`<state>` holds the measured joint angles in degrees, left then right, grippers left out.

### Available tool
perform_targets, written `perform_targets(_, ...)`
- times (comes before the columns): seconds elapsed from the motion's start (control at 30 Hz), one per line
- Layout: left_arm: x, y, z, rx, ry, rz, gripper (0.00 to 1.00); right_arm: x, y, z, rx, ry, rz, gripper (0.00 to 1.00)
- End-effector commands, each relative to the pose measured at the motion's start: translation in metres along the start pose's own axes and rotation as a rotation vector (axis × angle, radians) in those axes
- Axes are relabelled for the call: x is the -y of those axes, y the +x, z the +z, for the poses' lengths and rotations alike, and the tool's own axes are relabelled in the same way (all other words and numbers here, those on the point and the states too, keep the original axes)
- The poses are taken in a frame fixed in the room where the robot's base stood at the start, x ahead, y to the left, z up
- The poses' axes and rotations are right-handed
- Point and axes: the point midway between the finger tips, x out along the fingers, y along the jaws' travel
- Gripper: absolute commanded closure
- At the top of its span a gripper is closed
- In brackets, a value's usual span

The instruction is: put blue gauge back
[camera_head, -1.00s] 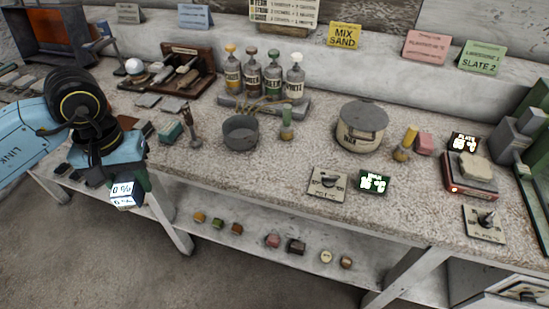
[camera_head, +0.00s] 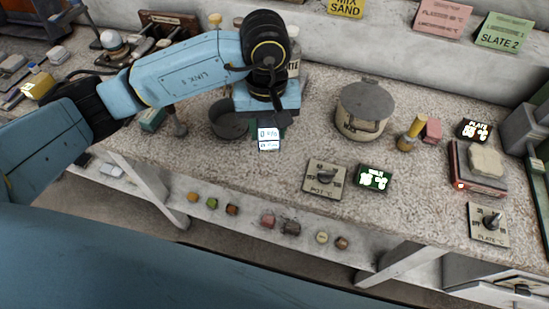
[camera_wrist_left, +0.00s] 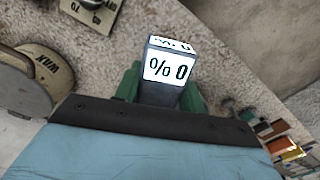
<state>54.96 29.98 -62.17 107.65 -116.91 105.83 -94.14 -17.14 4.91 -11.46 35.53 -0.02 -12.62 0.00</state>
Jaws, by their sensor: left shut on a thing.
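The blue gauge (camera_head: 268,138) has a white display reading 0 %. It hangs in my left gripper (camera_head: 268,122) above the table, beside the dark bowl (camera_head: 228,120). In the left wrist view the gauge (camera_wrist_left: 168,68) sits upright between the green fingers of my left gripper (camera_wrist_left: 160,95), which are shut on it. The gauge's lower body is hidden by the gripper there. My right gripper is not in view.
A lidded wax pot (camera_head: 365,112) stands right of the gauge. A pot dial (camera_head: 324,180) and a green display (camera_head: 373,178) lie in front of it. A hot plate (camera_head: 478,172) with a pale block is further right. My left arm covers the bottles behind.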

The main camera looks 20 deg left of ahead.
Motion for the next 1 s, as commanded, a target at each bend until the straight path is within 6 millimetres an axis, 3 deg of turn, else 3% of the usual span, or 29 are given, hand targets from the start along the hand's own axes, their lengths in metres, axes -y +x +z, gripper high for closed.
perform_targets(0.23,-0.005,0.045,0.004,0.004,-0.023,-0.002,0.78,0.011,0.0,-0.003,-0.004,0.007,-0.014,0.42)
perform_targets(0.7,-0.004,0.097,0.003,0.002,-0.02,0.0,0.78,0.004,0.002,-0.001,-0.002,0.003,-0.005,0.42)
perform_targets(1.0,-0.005,0.099,0.002,-0.001,-0.019,0.001,0.78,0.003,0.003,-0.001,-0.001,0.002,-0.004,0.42)
